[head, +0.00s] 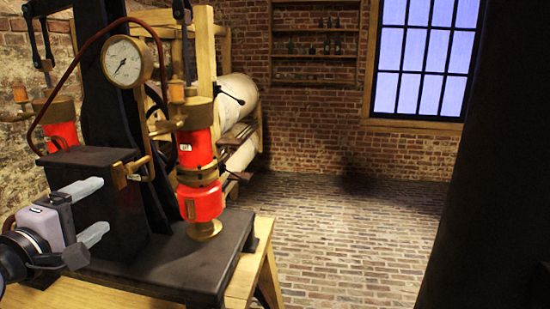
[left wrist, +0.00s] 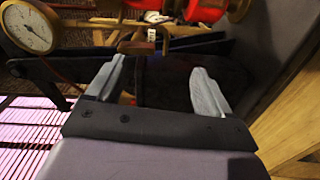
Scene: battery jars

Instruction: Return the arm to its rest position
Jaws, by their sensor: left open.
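My left gripper (head: 84,222) comes in from the left in the head view. It is open and empty, in front of the dark block (head: 90,160) of a machine. In the left wrist view its two pale fingers (left wrist: 155,88) stand apart with nothing between them. My right gripper is in neither view.
The machine has red cylinders (head: 196,150), a round gauge (head: 127,62) and a black base plate (head: 185,262) on a wooden table (head: 247,275). The gauge also shows in the left wrist view (left wrist: 28,27). Brick floor (head: 340,235) lies clear to the right. A dark column fills the right edge.

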